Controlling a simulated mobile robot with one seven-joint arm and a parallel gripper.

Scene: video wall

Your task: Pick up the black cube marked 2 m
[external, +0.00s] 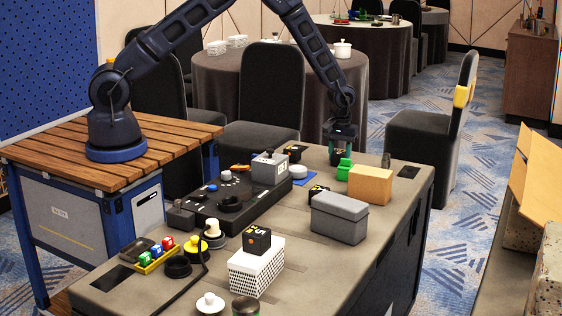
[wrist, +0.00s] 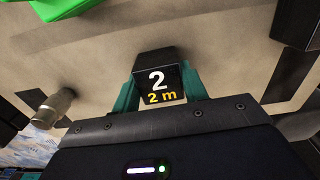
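A finger lies against each side, with no clear gap. In the external view my gripper (external: 340,140) points down at the far end of the grey table (external: 130,278). A small dark shape below the fingers there looks like the cube, mostly hidden. I cannot tell whether it touches the tabletop.
Close to my gripper are a green block (external: 345,170), a tan block (external: 370,185) and a small dark cylinder (external: 386,160). A grey lidded box (external: 340,218) stands nearer. Another black cube (external: 257,240) sits on a white patterned box (external: 255,272). A black console (external: 235,198) lies left.

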